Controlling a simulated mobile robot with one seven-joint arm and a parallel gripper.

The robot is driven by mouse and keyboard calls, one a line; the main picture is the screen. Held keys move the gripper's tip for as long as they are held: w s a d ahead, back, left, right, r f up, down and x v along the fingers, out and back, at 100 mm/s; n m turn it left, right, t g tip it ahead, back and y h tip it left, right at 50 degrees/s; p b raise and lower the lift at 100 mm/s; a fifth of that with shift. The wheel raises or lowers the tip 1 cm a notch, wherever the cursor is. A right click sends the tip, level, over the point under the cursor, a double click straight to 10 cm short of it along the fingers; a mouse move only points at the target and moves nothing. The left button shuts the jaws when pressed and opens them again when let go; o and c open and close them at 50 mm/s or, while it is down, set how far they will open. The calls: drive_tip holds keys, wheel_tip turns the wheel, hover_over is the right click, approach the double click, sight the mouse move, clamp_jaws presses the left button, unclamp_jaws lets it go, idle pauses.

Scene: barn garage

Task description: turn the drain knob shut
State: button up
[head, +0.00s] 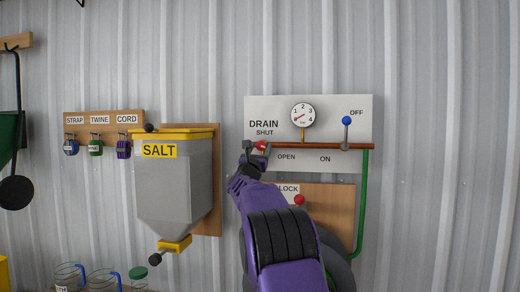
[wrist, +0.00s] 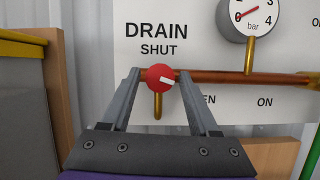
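The drain knob (wrist: 160,77) is a round red knob on the left end of a copper pipe (wrist: 220,76). Its white mark points right and slightly down, towards the partly hidden OPEN label. The SHUT label (wrist: 159,49) is above it. In the wrist view my gripper (wrist: 161,75) is open, with one fingertip on each side of the knob and a small gap showing at each side. In the head view the knob (head: 262,145) is partly hidden by my gripper (head: 255,147). How deep the fingers reach around it is hard to tell.
A pressure gauge (head: 303,115) and a blue-knobbed lever (head: 346,121) are on the white panel, right of the knob. A grey salt hopper (head: 174,185) hangs to the left. A red knob (head: 299,199) is on a wooden board below. Jars stand at the lower left.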

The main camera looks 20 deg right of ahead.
clamp_jaws()
